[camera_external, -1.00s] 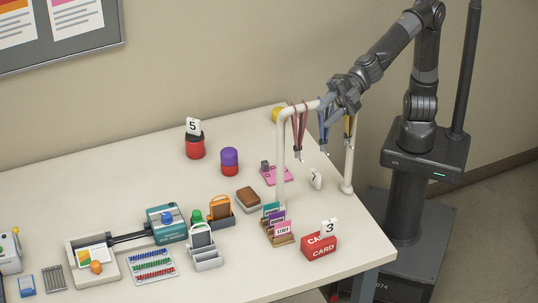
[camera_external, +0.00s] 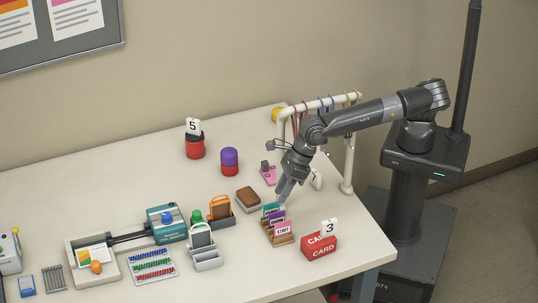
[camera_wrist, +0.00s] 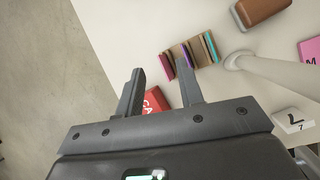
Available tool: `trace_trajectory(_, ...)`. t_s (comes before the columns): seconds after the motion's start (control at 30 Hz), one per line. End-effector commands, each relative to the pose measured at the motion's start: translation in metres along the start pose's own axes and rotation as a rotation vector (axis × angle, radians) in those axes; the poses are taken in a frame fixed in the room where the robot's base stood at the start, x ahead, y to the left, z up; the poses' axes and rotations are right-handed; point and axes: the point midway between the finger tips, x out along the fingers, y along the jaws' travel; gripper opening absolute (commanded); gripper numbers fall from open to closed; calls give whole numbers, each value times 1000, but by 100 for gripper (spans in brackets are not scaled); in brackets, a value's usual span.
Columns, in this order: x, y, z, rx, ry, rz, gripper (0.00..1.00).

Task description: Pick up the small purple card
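The small purple card (camera_external: 278,217) stands in the middle of a brown wooden card rack (camera_external: 285,241), between a teal card (camera_external: 270,208) and a pink STAFF card (camera_external: 283,229). In the wrist view the purple card (camera_wrist: 186,49) shows as a thin edge in the rack, beyond the right fingertip. My gripper (camera_external: 281,197) is just above and behind the rack, pointing down. In the wrist view my gripper (camera_wrist: 159,78) has its two fingers apart with nothing held between them. The lower part of the purple card is hidden in the rack.
A red CARD box (camera_external: 319,248) with a number 3 tag stands right of the rack. A white rail (camera_external: 350,165) with hanging lanyards stands behind it. A brown block (camera_external: 248,194) and a grey holder (camera_external: 206,258) are to the left. The table's front edge is near.

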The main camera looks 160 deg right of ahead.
Motion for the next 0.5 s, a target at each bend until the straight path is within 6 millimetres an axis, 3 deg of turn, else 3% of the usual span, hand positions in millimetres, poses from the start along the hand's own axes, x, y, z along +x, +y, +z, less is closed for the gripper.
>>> trace_trajectory(0.13, 9, -19, -4, -53, 29, -113, 34)
trace_trajectory(0.27, 15, -24, -7, -63, 37, -139, 34)
trace_trajectory(0.5, 43, -29, -22, -62, 38, -137, 34)
